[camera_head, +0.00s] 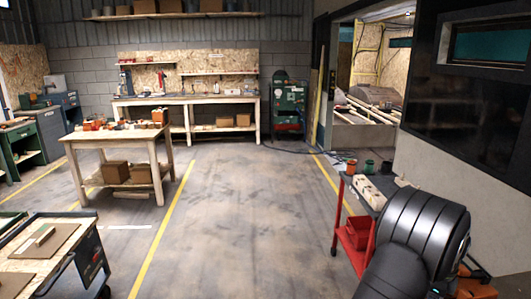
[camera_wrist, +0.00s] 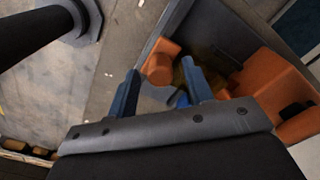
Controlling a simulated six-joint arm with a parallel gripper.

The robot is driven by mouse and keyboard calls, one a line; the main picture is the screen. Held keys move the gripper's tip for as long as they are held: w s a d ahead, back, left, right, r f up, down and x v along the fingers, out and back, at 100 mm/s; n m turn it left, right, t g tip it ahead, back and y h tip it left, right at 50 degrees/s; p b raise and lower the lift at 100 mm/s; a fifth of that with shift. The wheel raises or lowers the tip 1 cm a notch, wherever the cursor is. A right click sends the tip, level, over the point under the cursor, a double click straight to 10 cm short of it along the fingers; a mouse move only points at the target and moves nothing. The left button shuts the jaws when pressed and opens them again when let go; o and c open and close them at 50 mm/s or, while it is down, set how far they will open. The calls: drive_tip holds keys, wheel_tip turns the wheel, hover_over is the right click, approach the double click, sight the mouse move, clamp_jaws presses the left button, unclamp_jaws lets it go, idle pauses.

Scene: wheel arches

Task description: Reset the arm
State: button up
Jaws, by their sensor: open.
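My gripper (camera_wrist: 160,85) shows in the wrist view as two blue fingers on a grey plate. The fingers stand apart, with nothing held between them. They point towards a grey-edged bay or bin where an orange part (camera_wrist: 160,62) and a larger orange part (camera_wrist: 278,82) sit. I cannot tell the gap between fingertips and parts. In the head view my black arm is bent at the lower right, and my gripper is out of sight there.
A red cart (camera_head: 355,232) with a dark top stands close left of my arm. A wooden table (camera_head: 118,138) and a low bench (camera_head: 40,245) stand left. The middle floor (camera_head: 245,210) is clear.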

drive_tip(key=shift+r, duration=0.15)
drive_tip(key=shift+s+r, duration=0.15)
drive_tip(key=shift+r, duration=0.15)
wheel_tip(320, 180, up, 16)
wheel_tip(320, 180, down, 17)
drive_tip(key=shift+f, duration=0.15)
drive_tip(key=w, duration=0.5)
drive_tip(key=shift+w, duration=0.15)
drive_tip(key=shift+w+r, duration=0.3)
drive_tip(key=shift+w, duration=0.45)
wheel_tip(320, 180, up, 19)
drive_tip(key=a+n+h, duration=0.2)
drive_tip(key=n+h, duration=0.2)
drive_tip(key=n, duration=0.5)
drive_tip(key=shift+s+a+f, duration=0.15)
drive_tip(key=shift+s+a, duration=0.1)
drive_tip(key=shift+s, duration=0.05)
